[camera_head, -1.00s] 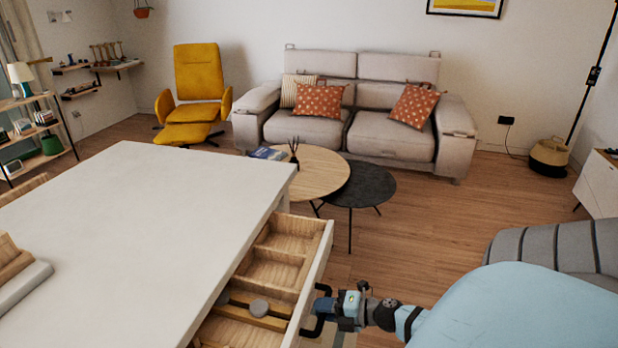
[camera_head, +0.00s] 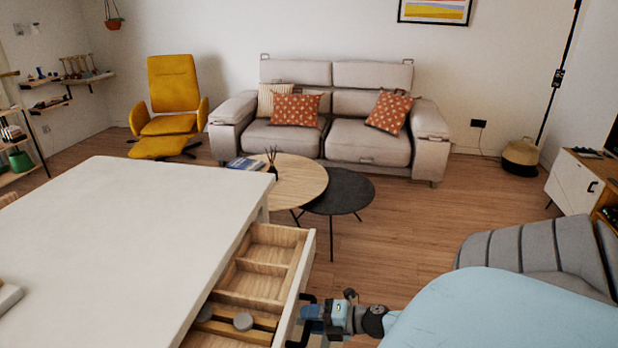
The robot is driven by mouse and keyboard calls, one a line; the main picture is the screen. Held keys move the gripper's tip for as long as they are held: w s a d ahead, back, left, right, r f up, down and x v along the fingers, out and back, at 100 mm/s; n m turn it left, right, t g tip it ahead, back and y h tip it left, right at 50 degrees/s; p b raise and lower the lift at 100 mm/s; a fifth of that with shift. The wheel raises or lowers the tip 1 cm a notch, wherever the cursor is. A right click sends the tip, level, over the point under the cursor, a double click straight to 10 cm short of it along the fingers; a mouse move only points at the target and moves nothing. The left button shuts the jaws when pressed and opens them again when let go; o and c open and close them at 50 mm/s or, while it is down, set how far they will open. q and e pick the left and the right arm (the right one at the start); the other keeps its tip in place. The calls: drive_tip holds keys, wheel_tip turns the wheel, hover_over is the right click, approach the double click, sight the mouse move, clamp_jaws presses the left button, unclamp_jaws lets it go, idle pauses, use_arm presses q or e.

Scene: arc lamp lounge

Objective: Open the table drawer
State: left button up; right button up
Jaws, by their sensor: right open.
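The white table (camera_head: 110,225) fills the left and lower left of the head view. Its wooden drawer (camera_head: 262,284) stands pulled out from the right side, showing several compartments. A round grey-topped item (camera_head: 243,321) lies in the near part of the drawer. My right gripper (camera_head: 308,322) is at the outer face of the drawer front, by the dark handle, with its jaws open. The exact contact between fingers and handle is too small to tell. My left gripper is not in view.
Round wooden (camera_head: 300,182) and black (camera_head: 340,192) coffee tables stand beyond the table's far corner. The wood floor (camera_head: 420,240) between drawer and chair is clear.

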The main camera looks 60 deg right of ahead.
drive_tip(key=v, duration=1.3)
drive_tip(key=shift+s, duration=0.2)
